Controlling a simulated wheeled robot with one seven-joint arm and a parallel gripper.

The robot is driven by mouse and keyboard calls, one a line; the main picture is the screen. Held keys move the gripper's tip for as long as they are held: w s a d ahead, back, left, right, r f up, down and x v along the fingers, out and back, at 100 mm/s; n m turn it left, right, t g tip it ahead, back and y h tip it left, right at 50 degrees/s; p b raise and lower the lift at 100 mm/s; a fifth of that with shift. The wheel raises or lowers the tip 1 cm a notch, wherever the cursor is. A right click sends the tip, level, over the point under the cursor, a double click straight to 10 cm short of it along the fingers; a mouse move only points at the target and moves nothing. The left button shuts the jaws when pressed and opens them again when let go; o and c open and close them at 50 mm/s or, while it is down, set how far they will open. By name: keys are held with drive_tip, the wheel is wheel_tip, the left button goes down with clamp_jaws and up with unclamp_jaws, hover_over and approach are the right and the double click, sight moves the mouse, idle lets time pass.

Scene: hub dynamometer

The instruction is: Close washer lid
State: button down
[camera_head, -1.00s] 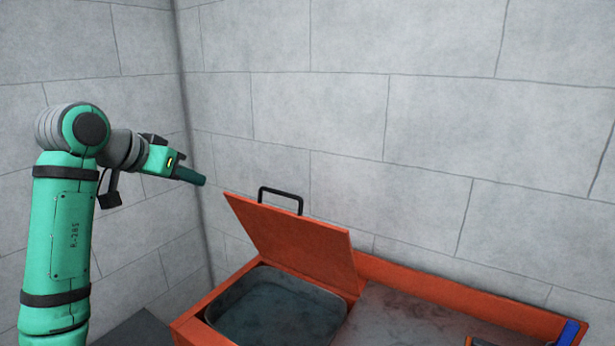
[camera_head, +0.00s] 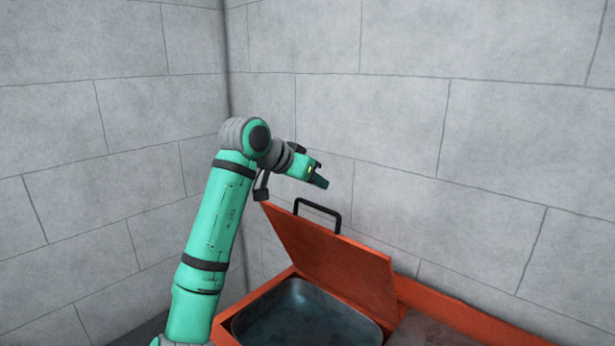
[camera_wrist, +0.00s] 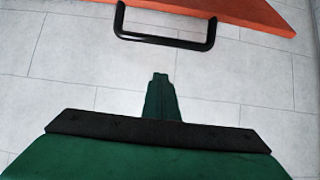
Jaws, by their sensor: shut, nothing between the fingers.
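The orange washer lid (camera_head: 335,262) stands open, tilted up over the washer's grey basin (camera_head: 305,318). A black handle (camera_head: 318,213) sticks up from the lid's upper edge. My gripper (camera_head: 320,182) is shut and empty, above the lid's upper edge near the handle and apart from it in the picture. In the wrist view my gripper (camera_wrist: 160,78) points toward the wall, with the lid (camera_wrist: 235,10) and its handle (camera_wrist: 165,40) at the top of the picture. A gap shows there between fingertips and handle.
A grey block wall (camera_head: 480,130) stands behind the washer, and a second wall (camera_head: 100,130) meets it in a corner at the left. The orange rim (camera_head: 450,312) runs on to the right beside a flat grey top (camera_head: 425,333). Space above the lid is free.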

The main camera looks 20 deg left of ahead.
sight(314, 205)
drive_tip(key=f, duration=0.3)
drive_tip(key=shift+a, duration=0.2)
drive_tip(key=shift+s+a+f, duration=0.1)
drive_tip(key=shift+s+f, duration=0.3)
drive_tip(key=shift+s, duration=0.05)
drive_tip(key=shift+s, duration=0.1)
